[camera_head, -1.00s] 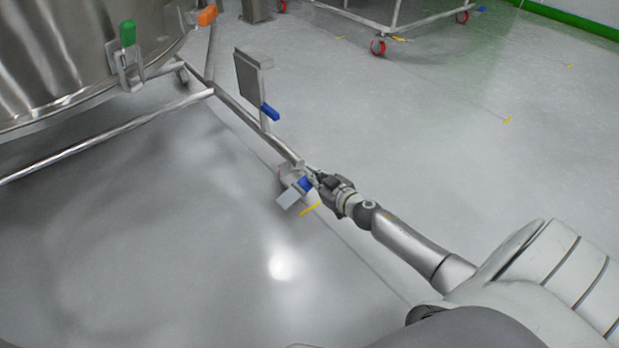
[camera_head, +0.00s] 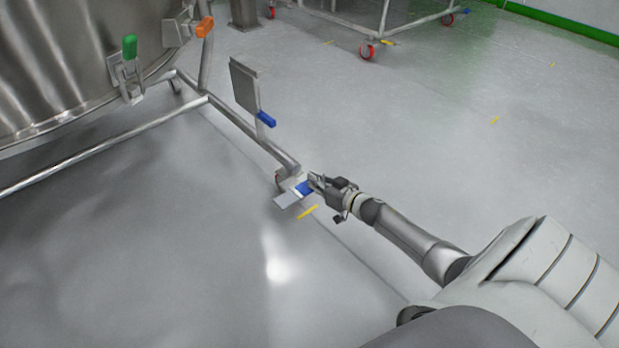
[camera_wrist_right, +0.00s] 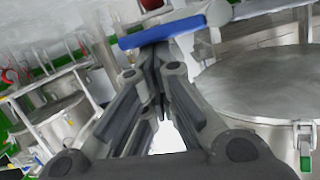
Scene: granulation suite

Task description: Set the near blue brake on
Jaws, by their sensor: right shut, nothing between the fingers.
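The near blue brake (camera_head: 304,188) is a small blue pedal on the caster at the near end of the steel frame, with a flat grey plate (camera_head: 287,199) beside it. My right gripper (camera_head: 315,181) is at the right side of the brake, very close to it. In the right wrist view the blue brake (camera_wrist_right: 160,33) crosses just beyond the shut fingertips (camera_wrist_right: 152,58); whether they touch it I cannot tell. Nothing shows between the fingers. The caster wheel is mostly hidden. My left gripper is out of view.
A large steel vessel (camera_head: 60,60) with a green-handled clamp (camera_head: 129,48) and an orange handle (camera_head: 204,27) stands at upper left on the frame (camera_head: 235,118). The floor around is open.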

